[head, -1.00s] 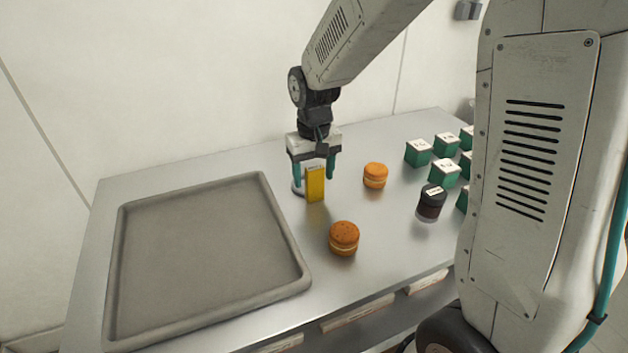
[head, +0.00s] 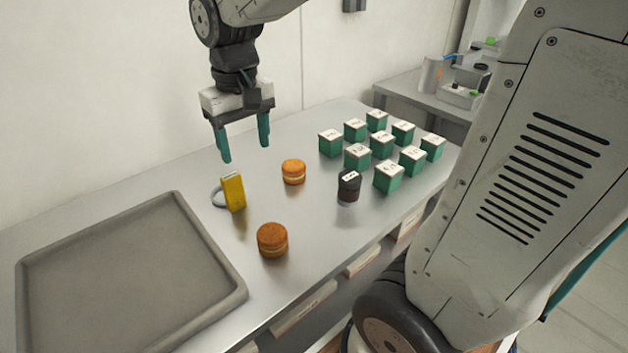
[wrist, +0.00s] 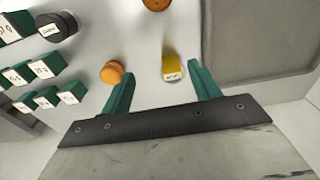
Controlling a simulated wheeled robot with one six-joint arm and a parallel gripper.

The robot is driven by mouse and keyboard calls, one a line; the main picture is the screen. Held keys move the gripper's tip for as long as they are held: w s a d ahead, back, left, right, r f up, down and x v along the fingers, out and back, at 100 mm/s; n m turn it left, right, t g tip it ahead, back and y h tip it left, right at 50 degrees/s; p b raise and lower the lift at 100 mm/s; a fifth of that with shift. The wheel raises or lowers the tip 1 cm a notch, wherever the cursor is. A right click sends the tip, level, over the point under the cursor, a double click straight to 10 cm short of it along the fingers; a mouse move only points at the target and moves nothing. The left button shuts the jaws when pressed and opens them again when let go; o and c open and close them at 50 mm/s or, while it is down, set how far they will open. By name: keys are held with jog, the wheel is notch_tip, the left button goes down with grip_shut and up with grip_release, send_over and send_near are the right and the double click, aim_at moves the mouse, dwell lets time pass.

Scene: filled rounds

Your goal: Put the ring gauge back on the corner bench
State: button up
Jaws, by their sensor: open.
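The ring gauge (head: 232,191) appears as an upright yellow block with a grey ring behind its left side, standing on the steel table between the tray and the orange-brown sandwich rounds. In the wrist view its yellow part (wrist: 171,66) lies between and beyond my fingers, and I cannot make out the ring there. My gripper (head: 245,153) is open and empty, above the ring gauge and apart from it. The corner bench (head: 425,98) stands at the back right with a grey container and small items on it.
A grey tray (head: 120,280) fills the table's left side. Two filled rounds (head: 293,172) (head: 272,240) sit right of the gauge. A dark labelled jar (head: 348,186) and several green labelled boxes (head: 388,178) stand further right. Bare table lies between them.

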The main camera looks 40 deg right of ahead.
jog(key=s+d, duration=0.1)
jog(key=s, duration=1.7)
jog(key=shift+s+d+r+t, duration=0.15)
jog(key=shift+s+d+t, duration=0.25)
